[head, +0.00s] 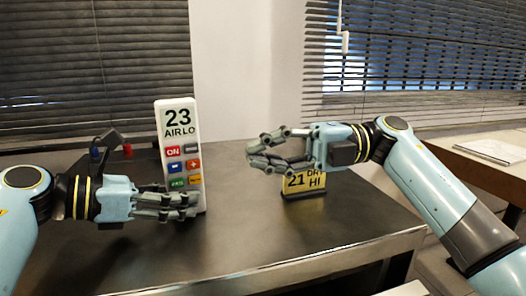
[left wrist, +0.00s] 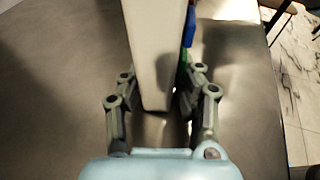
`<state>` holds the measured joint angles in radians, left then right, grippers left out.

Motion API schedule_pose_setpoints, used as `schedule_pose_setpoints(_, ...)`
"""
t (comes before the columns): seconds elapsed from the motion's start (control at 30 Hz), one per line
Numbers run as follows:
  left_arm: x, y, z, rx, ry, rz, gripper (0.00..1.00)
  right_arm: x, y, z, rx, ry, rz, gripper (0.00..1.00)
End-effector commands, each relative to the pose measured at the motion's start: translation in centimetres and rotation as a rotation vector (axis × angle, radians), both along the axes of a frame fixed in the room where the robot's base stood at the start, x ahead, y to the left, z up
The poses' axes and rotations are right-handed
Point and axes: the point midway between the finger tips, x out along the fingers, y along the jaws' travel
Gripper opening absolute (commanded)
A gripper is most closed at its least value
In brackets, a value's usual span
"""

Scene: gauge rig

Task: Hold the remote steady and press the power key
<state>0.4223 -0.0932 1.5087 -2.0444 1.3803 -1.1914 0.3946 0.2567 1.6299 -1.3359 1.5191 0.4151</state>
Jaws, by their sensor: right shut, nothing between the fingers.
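The white remote (head: 179,107) stands upright on the dark bench, its face showing "23 AIRLO" and coloured keys. The red "ON" key (head: 172,152) is in the top left of the key block. My left gripper (head: 188,205) is at the remote's lower end, one finger across its front. In the left wrist view the fingers (left wrist: 158,90) lie on both sides of the remote (left wrist: 155,50), apparently touching it. My right gripper (head: 252,152) is shut and empty, in the air right of the remote, apart from it.
A yellow sign (head: 300,184) reading "21" and "HI" stands behind my right gripper, partly hidden by it. A small red object (head: 127,150) is left of the remote. The bench's front edge (head: 290,272) is metal. The bench middle is clear.

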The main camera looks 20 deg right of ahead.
Motion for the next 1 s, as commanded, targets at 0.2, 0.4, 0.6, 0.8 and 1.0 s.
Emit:
schedule_pose_setpoints(0.2, 0.0, 0.0, 0.0, 0.0, 0.0, 0.0, 0.57, 0.0, 0.0, 0.0, 0.0, 0.0, 0.0, 0.0)
schedule_pose_setpoints(0.4, 0.0, 0.0, 0.0, 0.0, 0.0, 0.0, 0.57, 0.0, 0.0, 0.0, 0.0, 0.0, 0.0, 0.0)
schedule_pose_setpoints(0.6, -0.5, 1.9, 0.5, 0.005, -0.001, 0.001, 0.57, 0.0, 0.0, 0.0, 0.0, 0.0, 0.0, 0.0)
schedule_pose_setpoints(0.8, -1.8, 6.0, 1.8, 0.007, -0.002, 0.001, 0.57, 0.0, 0.0, 0.0, 0.0, 0.0, 0.0, 0.0)
schedule_pose_setpoints(1.0, -2.9, 9.5, 2.9, 0.004, 0.0, 0.002, 0.57, 0.0, 0.0, 0.0, 0.0, 0.0, 0.0, 0.0)
